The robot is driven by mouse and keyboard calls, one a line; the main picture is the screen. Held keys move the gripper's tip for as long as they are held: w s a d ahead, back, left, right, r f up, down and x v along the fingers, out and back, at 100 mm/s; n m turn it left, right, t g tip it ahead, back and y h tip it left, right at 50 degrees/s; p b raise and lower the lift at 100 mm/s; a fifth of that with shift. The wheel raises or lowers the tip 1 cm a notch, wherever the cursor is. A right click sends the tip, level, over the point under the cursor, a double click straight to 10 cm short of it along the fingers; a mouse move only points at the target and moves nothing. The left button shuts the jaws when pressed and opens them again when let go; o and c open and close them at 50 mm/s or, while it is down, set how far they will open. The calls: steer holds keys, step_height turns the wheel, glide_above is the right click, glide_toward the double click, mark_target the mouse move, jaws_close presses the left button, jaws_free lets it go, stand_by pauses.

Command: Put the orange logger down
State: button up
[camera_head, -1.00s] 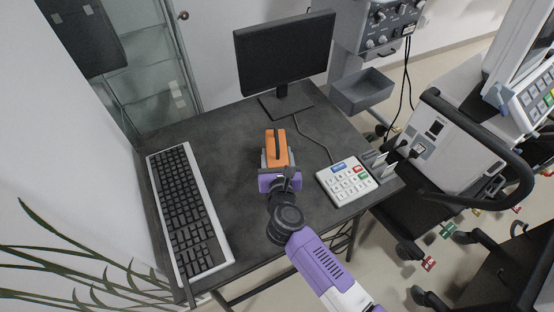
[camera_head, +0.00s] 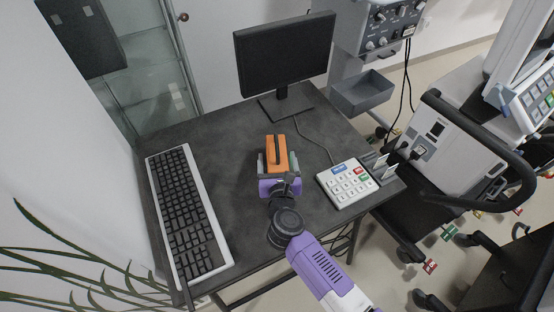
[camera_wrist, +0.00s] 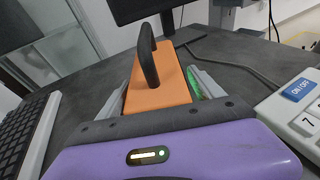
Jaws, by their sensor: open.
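The orange logger (camera_head: 271,155), a box with a dark arched handle on top, is on the dark grey desk (camera_head: 225,145) in front of the monitor. It also shows in the wrist view (camera_wrist: 172,90), straight ahead of my gripper. My gripper (camera_head: 278,165) is open, one finger on each side of the logger. In the wrist view the fingers (camera_wrist: 160,90) stand a little apart from its sides. The logger's near lower part and underside are hidden by my purple gripper body.
A keyboard (camera_head: 186,215) lies along the left edge. A white keypad unit (camera_head: 347,183) stands at the right, with card holders beside it. A monitor (camera_head: 284,55) on its stand is at the back, its cable running across the desk. Bare desk lies left of the logger.

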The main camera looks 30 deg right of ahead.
steer(key=shift+s+r, duration=0.1)
steer(key=shift+r, duration=0.15)
steer(key=v, duration=1.1)
steer(key=shift+s+a, duration=0.2)
steer(key=shift+s, duration=0.15)
steer(key=s+d+r+n+t+y, duration=0.15)
steer(key=s+r+n, duration=0.25)
steer(key=s+n, duration=0.45)
steer(key=s+d+r+n+t, duration=0.3)
steer(key=s+r+n, duration=0.2)
steer(key=s+n, duration=0.35)
steer(key=s+a+r+n+g+y, duration=0.1)
steer(key=s+n+y, duration=0.1)
steer(key=s+n, duration=0.4)
steer(key=s+a+r+n+g+y, duration=0.2)
steer(key=s+n, duration=0.4)
steer(key=n, duration=0.9)
steer(key=shift+s+r+n, duration=0.3)
steer(key=shift+s, duration=0.1)
steer(key=shift+o, duration=0.4)
steer(key=shift+s+a+r+n+g, duration=0.15)
steer(key=shift+s+n+g, duration=0.2)
steer(key=shift+s+n, duration=0.4)
steer(key=shift+w, duration=0.2)
